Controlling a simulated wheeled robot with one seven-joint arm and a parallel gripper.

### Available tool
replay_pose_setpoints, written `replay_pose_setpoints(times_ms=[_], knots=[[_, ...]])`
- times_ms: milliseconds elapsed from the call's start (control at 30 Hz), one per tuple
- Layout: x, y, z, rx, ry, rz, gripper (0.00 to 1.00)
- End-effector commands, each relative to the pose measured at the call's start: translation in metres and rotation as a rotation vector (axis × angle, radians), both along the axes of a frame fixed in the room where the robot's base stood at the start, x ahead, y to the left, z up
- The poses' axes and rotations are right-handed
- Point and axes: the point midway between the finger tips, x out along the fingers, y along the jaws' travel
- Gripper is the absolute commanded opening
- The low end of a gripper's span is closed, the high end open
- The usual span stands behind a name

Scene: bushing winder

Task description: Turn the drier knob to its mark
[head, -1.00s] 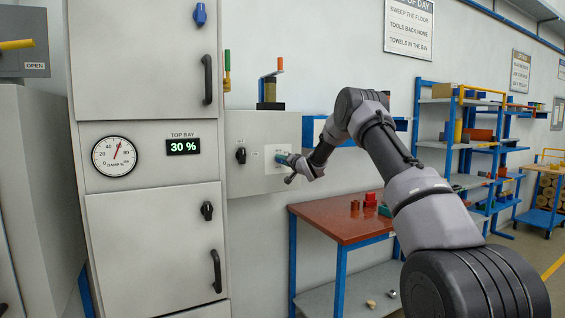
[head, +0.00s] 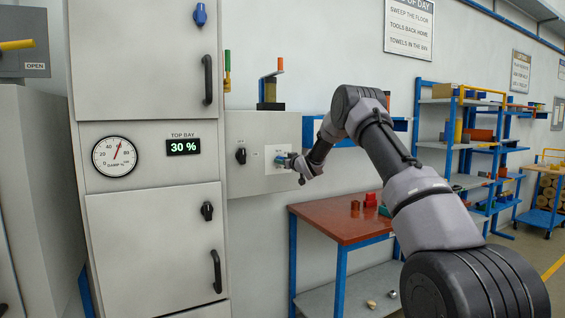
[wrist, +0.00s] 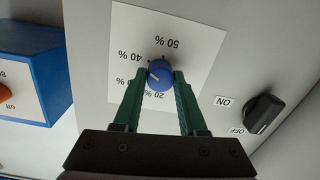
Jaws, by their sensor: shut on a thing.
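The drier knob (wrist: 160,70) is small, round and blue, on a white dial plate (wrist: 196,36) with percent marks that appear upside down in the wrist view. The 50 %, 40 % and 20 % labels show; the label between 40 % and 20 % is partly hidden by a finger. A pale pointer line on the knob seems to point left and slightly down, near that hidden label. My gripper (wrist: 159,78) has its green fingers shut on the knob from both sides. In the head view my gripper (head: 293,161) is at the plate on the grey box (head: 262,133).
A black switch (wrist: 263,113) with ON and OFF labels sits beside the plate. The cabinet has a damp gauge (head: 115,156) and a TOP BAY display (head: 184,147) reading 30 %. A red-topped table (head: 335,220) stands below right of the box.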

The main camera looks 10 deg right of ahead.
Motion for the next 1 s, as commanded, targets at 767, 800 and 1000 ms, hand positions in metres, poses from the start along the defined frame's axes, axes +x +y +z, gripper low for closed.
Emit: replay_pose_setpoints(times_ms=[767,800,1000], knots=[[-0.0007,0.0015,-0.0013,-0.702,-0.226,0.001,0.0],[-0.0007,0.0022,-0.0013,-0.739,-0.238,0.001,0.0],[-0.0008,0.0025,-0.0015,-0.92,-0.297,0.001,0.0]])
